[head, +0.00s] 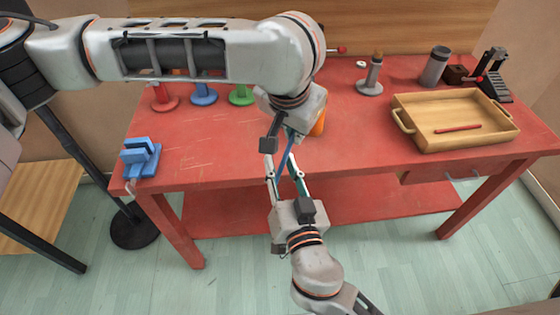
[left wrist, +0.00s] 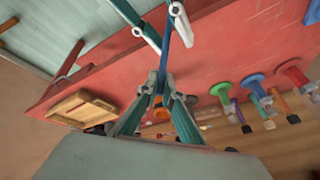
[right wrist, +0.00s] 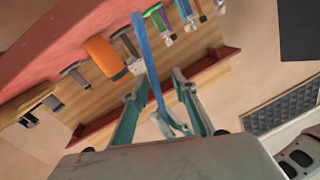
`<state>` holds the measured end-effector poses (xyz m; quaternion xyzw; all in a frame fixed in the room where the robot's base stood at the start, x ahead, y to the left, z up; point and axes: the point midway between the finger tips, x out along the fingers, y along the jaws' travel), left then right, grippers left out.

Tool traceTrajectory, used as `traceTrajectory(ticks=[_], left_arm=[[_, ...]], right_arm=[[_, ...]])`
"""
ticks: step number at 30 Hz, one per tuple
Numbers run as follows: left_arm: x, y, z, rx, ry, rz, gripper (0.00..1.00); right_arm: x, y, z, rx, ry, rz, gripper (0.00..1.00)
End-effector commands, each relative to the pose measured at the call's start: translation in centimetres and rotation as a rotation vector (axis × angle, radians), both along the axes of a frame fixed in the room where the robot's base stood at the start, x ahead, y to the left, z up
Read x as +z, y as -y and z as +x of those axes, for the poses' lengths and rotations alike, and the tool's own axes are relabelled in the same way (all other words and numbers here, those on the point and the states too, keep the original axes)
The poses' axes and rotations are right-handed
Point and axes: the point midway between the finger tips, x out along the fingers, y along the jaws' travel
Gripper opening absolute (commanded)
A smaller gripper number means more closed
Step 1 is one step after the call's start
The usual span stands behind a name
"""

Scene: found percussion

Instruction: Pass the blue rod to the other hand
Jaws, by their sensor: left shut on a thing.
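The blue rod (head: 284,160) is held steeply between my two grippers in front of the red table. My left gripper (head: 292,135) is above, pointing down and shut on the rod; its fingers close around the rod in the left wrist view (left wrist: 161,82). My right gripper (head: 284,178) is below, pointing up, with its fingers spread. In the right wrist view the rod (right wrist: 146,50) runs between those open fingers (right wrist: 160,85). In the left wrist view the rod (left wrist: 167,45) passes near one right fingertip; whether they touch is unclear. My left arm hides part of the table.
The red table (head: 350,140) bears a wooden tray (head: 430,145) with a red stick (head: 458,128) at right. Red (head: 164,102), blue (head: 204,96) and green (head: 240,96) stands are at back left. A blue block-like object (head: 141,158) is at the left edge. An orange cylinder (head: 318,124) stands behind my left gripper.

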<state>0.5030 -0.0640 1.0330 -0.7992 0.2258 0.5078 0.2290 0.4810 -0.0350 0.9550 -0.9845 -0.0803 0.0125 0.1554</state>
Motion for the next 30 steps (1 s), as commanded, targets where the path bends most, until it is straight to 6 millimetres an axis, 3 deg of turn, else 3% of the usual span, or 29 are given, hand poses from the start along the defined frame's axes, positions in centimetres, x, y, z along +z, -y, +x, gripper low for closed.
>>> traceTrajectory(ticks=[13,16,21,24,30], left_arm=[[0.00,0.01,-0.01,0.000,0.000,0.000,0.00],[0.00,0.01,-0.01,0.000,0.000,0.000,0.00],[0.01,0.04,-0.02,0.000,-0.001,-0.001,0.00],[0.01,0.04,-0.03,0.000,-0.001,-0.001,0.26],[0.00,0.02,-0.02,0.000,-0.001,-0.001,0.26]], right_arm=[[0.02,-0.14,0.96,0.000,0.000,0.000,0.27],[0.01,-0.15,0.95,0.000,-0.001,0.000,0.01],[0.05,-0.23,0.90,0.002,0.000,0.001,0.00],[0.06,-0.24,0.90,0.002,0.000,0.001,0.00],[0.03,-0.18,0.92,0.001,0.000,0.000,0.00]])
